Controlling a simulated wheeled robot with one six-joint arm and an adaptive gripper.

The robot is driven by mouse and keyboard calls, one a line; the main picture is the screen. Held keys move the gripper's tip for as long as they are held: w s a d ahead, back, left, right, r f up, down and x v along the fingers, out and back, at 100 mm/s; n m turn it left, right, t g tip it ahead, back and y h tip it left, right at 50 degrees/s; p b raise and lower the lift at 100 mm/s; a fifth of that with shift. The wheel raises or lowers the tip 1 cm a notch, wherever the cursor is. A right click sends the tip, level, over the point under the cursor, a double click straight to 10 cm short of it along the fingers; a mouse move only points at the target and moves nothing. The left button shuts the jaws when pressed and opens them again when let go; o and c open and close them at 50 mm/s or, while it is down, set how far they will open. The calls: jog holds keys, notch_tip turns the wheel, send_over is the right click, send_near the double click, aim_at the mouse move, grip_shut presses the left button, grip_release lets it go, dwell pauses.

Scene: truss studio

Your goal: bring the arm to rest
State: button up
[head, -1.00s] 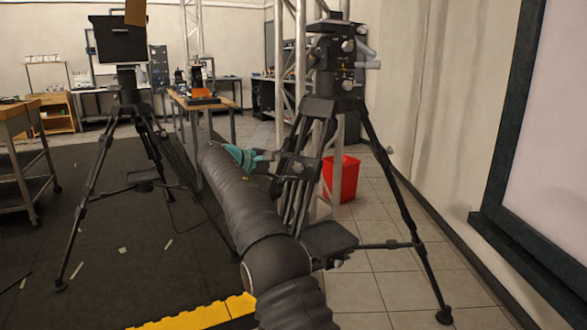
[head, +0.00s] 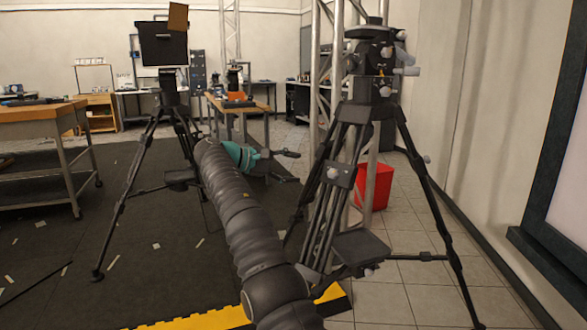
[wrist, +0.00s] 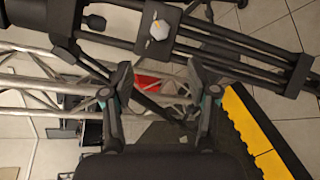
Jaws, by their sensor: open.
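My gripper (head: 284,167) is at the end of my dark, sleeved arm, past a teal band, and points to the right in the head view. Its fingers are spread apart with nothing between them. In the wrist view my gripper (wrist: 164,84) also shows open, with one finger on each side. The near tripod (head: 345,150) stands just to the right of my gripper in the head view. Its legs also cross the top of the wrist view (wrist: 215,42), close beyond the fingers. I cannot tell the exact gap between them.
A second tripod (head: 170,95) with a dark box stands to the left. A metal truss (head: 323,75) and a red bin (head: 375,187) are behind the near tripod. A wooden workbench (head: 45,116) is at left. The dark mat (head: 130,235) has small scraps and a yellow edge.

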jog(key=w+a+f+t+y, duration=0.2)
jog(key=w+a+f+y, duration=0.15)
jog(key=f, duration=0.65)
jog(key=s+f+g+y, duration=0.2)
jog(key=s+f+y, duration=0.15)
jog(key=f, duration=0.35)
jog(key=s+d+m+y, duration=0.2)
jog(key=s+d, duration=0.3)
jog(key=s, duration=1.1)
jog(key=s+d+m+y, duration=0.2)
jog(key=s+d+m, duration=0.2)
jog(key=s, duration=1.2)
jog(key=s+d+m+y, duration=0.3)
jog(key=s+d, duration=0.3)
jog(key=s, duration=1.1)
jog(key=shift+d+r+m+t, duration=0.3)
jog(key=shift+d+r+t, duration=0.1)
